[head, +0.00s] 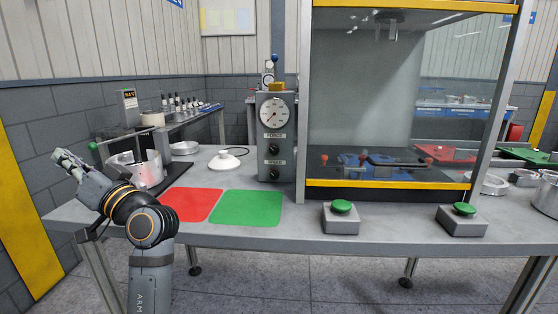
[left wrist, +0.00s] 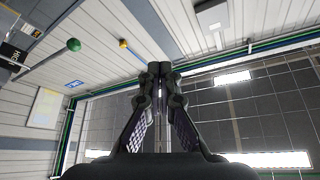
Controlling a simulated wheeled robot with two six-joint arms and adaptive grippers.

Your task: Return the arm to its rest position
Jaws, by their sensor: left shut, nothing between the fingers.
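My left gripper (head: 62,158) is at the far left of the head view, raised beside the left end of the workbench (head: 300,235). Its fingers point up and to the left. In the left wrist view the two fingertips (left wrist: 159,72) meet, with nothing between them. That view looks up at the ceiling and wall. My left arm bends at the bench's front left corner and hides part of the bench there. My right gripper is in neither view.
A red mat (head: 190,204) and a green mat (head: 247,207) lie on the bench. Behind stand a metal pot (head: 124,172), a white lid-like disc (head: 225,162) and a gauge unit (head: 272,135). A glazed press (head: 385,181) and two green-button boxes (head: 341,218) (head: 462,220) are right.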

